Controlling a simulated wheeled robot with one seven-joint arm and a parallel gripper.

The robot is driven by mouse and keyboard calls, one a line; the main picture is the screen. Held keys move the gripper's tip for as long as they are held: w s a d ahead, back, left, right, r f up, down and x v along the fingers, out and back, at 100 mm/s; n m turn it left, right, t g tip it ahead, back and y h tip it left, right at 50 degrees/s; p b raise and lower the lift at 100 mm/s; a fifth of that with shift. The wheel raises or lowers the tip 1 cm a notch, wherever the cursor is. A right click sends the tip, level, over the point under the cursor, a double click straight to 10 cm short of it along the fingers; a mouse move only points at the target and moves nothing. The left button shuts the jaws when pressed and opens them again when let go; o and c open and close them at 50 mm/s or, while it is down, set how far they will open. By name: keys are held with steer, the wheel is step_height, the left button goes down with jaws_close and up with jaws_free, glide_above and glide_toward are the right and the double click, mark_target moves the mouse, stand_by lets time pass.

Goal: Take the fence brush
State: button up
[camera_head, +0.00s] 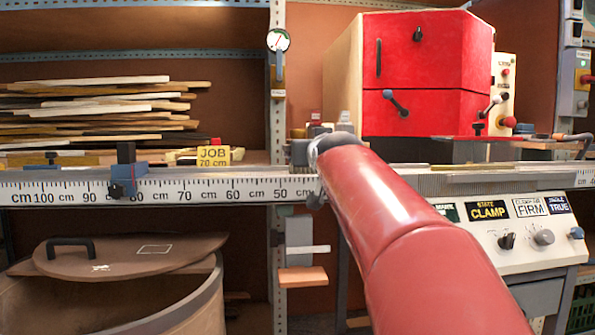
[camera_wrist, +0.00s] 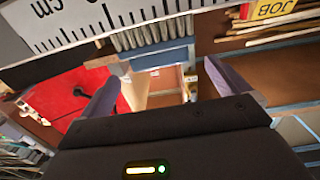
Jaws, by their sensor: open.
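My gripper (camera_wrist: 165,66) is open in the wrist view, its two grey fingers spread with nothing held between them. A grey, ridged strip like bristles (camera_wrist: 150,34) with a blue bar (camera_wrist: 163,57) along it lies ahead of the fingers; it may be the fence brush, but I cannot tell for sure. It lies beside the white scale (camera_wrist: 95,22). In the head view my red arm reaches to the fence rail (camera_head: 215,191), and hides most of my gripper and what is around it. No brush shows clearly there.
A blue stop (camera_head: 125,180) sits on the rail at left, near a yellow JOB 70 cm sign (camera_head: 213,156). A red machine (camera_head: 425,75) stands behind at right, above a control panel (camera_head: 520,235). Stacked boards (camera_head: 95,110) lie at left. A lidded bin (camera_head: 130,255) stands below.

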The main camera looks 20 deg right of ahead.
steer(key=p+x, duration=0.1)
steer(key=x, duration=0.6)
steer(key=shift+w+d+r, duration=0.15)
steer(key=shift+w+d, duration=0.05)
steer(key=shift+w, duration=0.15)
steer(key=shift+c, duration=0.4)
steer(key=c, duration=1)
